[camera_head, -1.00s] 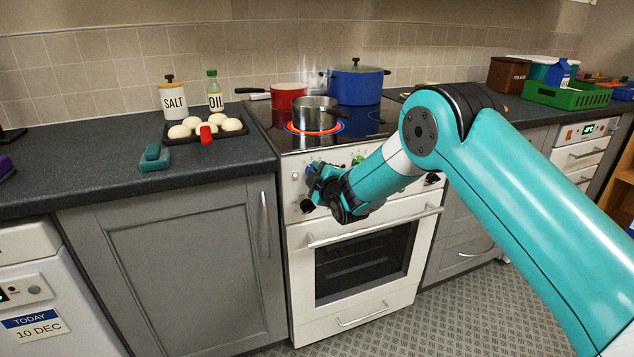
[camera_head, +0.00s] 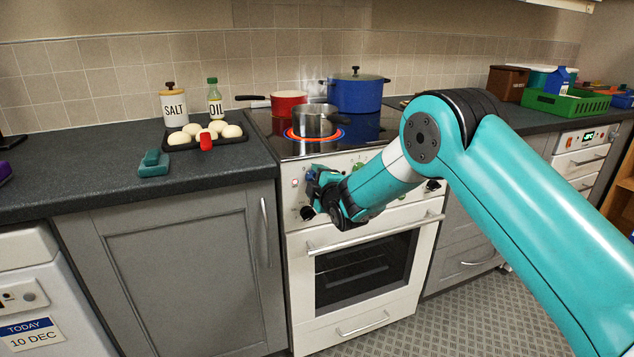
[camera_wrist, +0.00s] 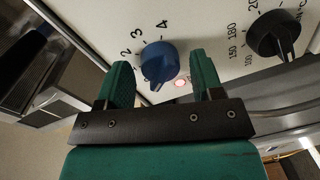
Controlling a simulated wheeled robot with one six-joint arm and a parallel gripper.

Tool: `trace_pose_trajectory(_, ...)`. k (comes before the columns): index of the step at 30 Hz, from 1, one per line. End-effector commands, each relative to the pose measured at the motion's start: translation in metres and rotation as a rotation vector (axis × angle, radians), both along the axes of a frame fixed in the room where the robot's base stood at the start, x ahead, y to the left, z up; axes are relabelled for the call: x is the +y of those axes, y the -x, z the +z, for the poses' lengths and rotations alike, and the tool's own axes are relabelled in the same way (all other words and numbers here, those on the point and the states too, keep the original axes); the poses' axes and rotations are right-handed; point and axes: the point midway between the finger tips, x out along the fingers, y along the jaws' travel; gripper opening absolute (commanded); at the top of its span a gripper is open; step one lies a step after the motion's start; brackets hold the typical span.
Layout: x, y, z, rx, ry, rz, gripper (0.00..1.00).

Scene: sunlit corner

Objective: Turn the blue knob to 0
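The blue knob (camera_wrist: 159,62) sits on the white stove panel in the wrist view. The numbers 2, 3 and 4 show to its upper left; a small pale mark shows at its lower edge, and no 0 is legible. My gripper (camera_wrist: 160,68) is open, with one green finger on each side of the knob and gaps visible between. Whether the fingertips reach past the knob's face I cannot tell. In the head view my gripper (camera_head: 322,188) is at the stove (camera_head: 310,230) front, and the knob is mostly hidden.
A black knob (camera_wrist: 274,34) with temperature numbers is right of the blue one, near a small pink light (camera_wrist: 180,82). The oven handle (camera_head: 375,232) runs below my gripper. A grey pot (camera_head: 316,121) stands on a glowing ring, with a red pan (camera_head: 287,102) and blue pot (camera_head: 357,91) behind.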

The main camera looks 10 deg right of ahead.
Motion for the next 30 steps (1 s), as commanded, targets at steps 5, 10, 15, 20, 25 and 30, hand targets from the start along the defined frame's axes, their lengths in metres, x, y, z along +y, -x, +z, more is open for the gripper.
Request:
trace_pose_trajectory(5,0.000,0.000,0.000,0.000,-0.001,0.000,0.66)
trace_pose_trajectory(10,0.000,0.002,0.000,0.001,-0.002,0.000,0.66)
trace_pose_trajectory(15,-0.005,0.019,0.001,0.002,0.000,0.000,0.66)
trace_pose_trajectory(20,-0.014,0.052,0.004,0.002,0.000,0.000,0.66)
trace_pose_trajectory(25,-0.025,0.092,0.006,0.002,-0.001,0.001,0.66)
trace_pose_trajectory(30,-0.036,0.130,0.007,0.000,0.001,0.001,0.66)
